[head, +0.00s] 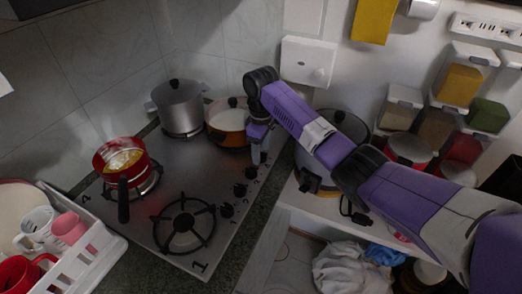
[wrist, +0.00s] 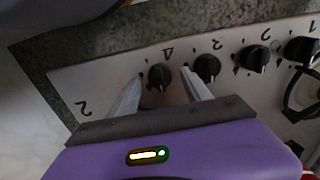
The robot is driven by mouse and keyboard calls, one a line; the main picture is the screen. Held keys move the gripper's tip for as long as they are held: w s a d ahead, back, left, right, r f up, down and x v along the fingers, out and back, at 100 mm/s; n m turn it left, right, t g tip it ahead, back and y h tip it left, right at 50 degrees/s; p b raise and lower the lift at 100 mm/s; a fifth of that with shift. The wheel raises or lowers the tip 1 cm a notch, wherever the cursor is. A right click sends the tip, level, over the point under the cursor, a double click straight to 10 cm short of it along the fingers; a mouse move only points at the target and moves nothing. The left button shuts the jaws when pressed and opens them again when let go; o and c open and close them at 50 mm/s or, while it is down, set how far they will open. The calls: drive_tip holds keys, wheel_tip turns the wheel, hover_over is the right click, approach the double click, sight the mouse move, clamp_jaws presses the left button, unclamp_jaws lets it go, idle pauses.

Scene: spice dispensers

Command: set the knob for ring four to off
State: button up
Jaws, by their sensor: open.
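The knob for ring four (wrist: 160,76) is a black round knob beside an upside-down 4 on the steel panel in the wrist view. My gripper (wrist: 161,78) is open, with one pale fingertip on each side of this knob; whether they touch it I cannot tell. A pale mark shows on the knob's lower side. In the head view my gripper (head: 259,154) points down at the far end of the knob row and hides this knob. The hob (head: 150,205) carries the row.
The neighbouring knob (wrist: 207,68) stands close to the right fingertip. An orange pan (head: 228,138) is just left of my gripper. A red pot (head: 118,160) and a steel pot (head: 180,110) stand on the hob. The front burner (head: 185,225) is bare.

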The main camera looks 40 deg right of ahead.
wheel_tip(320, 180, up, 8)
drive_tip(key=shift+f+b, duration=0.2)
drive_tip(key=shift+b, duration=0.4)
